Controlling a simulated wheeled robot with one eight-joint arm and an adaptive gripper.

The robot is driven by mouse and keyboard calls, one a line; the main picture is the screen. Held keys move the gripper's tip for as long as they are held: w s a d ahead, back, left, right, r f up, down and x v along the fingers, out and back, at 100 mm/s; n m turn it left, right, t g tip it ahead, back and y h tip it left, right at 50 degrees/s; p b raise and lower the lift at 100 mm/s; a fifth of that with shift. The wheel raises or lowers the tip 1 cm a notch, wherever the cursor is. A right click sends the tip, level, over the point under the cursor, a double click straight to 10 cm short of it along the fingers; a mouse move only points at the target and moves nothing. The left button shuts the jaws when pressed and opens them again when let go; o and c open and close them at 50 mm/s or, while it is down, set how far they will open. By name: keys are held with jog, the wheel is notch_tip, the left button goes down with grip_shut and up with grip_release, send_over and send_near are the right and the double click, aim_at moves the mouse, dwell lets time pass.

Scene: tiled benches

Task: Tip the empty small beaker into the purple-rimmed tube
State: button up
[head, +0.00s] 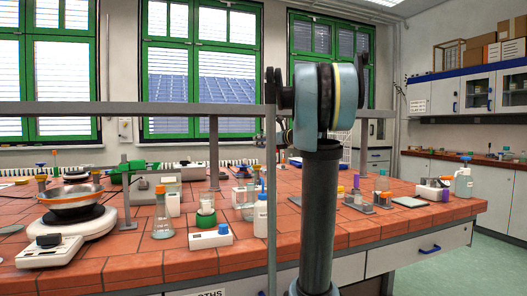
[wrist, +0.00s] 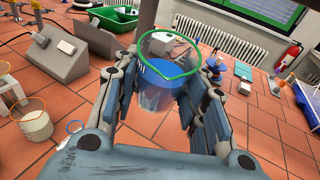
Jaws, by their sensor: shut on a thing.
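In the wrist view my gripper (wrist: 170,80) is shut on a small clear beaker with a green rim (wrist: 152,98). The beaker stands between the two finger pads, its mouth facing up and toward the camera. Blue shows inside it, which looks like liquid, so it does not look empty. In the head view my gripper and the beaker do not show.
On the tiled bench (head: 110,262) stand a hotplate with a metal bowl (head: 70,207), a flask with an orange top (head: 162,222) and a white bottle (head: 260,218). In the wrist view a glass beaker (wrist: 35,125) stands at the left.

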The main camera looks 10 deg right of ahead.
jog(key=shift+w+a+r+t+y, duration=0.15)
jog(key=shift+r+t+y, duration=0.1)
jog(key=shift+t+y, duration=0.35)
jog(key=shift+w+a+r+t+y, duration=0.1)
jog(key=shift+w+r+t+y, duration=0.1)
jog(key=shift+t+y, duration=0.35)
dwell(2.9)
jog(key=shift+w+a+r+t+y, duration=0.1)
jog(key=shift+r+t+y, duration=0.2)
jog(key=shift+t, duration=0.35)
jog(key=shift+r+t+y, duration=0.2)
jog(key=shift+t+y, duration=0.15)
jog(key=shift+t, duration=0.25)
dwell(2.5)
